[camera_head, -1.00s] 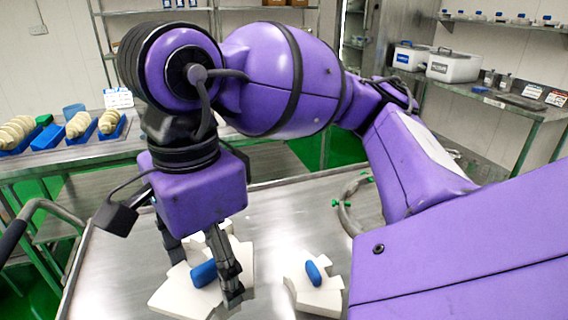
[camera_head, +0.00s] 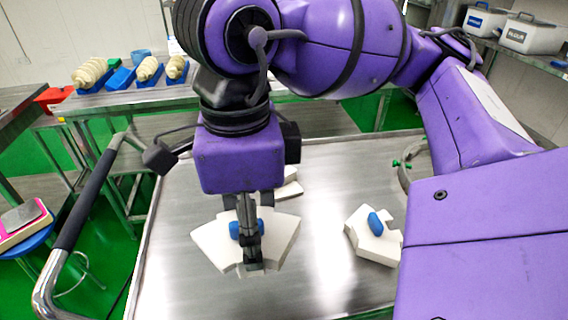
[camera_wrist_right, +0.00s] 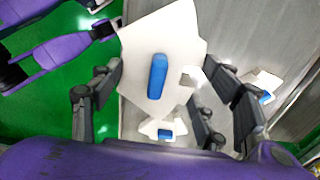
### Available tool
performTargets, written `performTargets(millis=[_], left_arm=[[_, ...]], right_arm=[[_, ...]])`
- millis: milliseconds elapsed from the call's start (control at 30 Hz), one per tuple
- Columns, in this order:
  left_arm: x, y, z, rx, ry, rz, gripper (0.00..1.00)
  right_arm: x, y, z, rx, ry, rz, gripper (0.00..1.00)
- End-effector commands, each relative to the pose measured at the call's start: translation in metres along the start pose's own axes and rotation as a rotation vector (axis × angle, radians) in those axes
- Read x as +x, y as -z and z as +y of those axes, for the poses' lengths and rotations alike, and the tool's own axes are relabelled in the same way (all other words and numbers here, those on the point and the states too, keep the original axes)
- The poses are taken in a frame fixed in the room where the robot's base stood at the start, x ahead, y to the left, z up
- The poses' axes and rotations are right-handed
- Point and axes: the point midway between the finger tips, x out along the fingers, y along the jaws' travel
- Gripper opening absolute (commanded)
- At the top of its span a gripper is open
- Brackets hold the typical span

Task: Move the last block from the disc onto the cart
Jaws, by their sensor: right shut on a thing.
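My right gripper (camera_head: 258,235) points down over the steel top of the cart (camera_head: 330,200). It is shut on a white, fan-shaped block with a blue grip (camera_head: 285,240), with one finger in front and the other behind. The held block (camera_wrist_right: 150,35) also shows between the fingers in the right wrist view. Whether its underside touches the cart top, I cannot tell. A second white block with a blue grip (camera_head: 365,240) lies on the cart to the right. Part of another white block (camera_head: 290,188) shows behind the gripper. The disc and my left gripper are not in view.
The cart's black push handle (camera_head: 85,200) is at the left. A hose with green fittings (camera_head: 412,165) lies at the cart's back right. Bare cart top lies between the blocks.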

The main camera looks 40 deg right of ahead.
Motion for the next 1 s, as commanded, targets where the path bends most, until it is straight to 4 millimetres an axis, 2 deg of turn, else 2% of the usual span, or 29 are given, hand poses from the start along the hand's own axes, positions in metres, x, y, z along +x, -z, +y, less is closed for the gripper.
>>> performTargets(millis=[33, 67, 333, 500, 833, 1000], left_arm=[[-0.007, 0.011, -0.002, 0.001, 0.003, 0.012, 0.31], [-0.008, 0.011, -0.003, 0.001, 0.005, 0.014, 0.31], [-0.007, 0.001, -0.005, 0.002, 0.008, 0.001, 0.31], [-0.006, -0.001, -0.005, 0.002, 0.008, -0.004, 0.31], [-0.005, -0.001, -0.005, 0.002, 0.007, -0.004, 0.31], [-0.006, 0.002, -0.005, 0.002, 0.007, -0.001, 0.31]], right_arm=[[-0.005, -0.006, -0.004, 0.000, 0.007, -0.004, 0.32], [-0.002, -0.010, -0.008, -0.002, 0.007, -0.004, 0.32], [0.034, -0.067, -0.048, -0.003, 0.004, -0.004, 0.32], [0.066, -0.085, -0.062, -0.002, 0.004, -0.001, 0.32], [0.090, -0.099, -0.073, -0.002, 0.002, 0.001, 0.32], [0.115, -0.100, -0.075, -0.002, 0.000, 0.002, 0.32]])
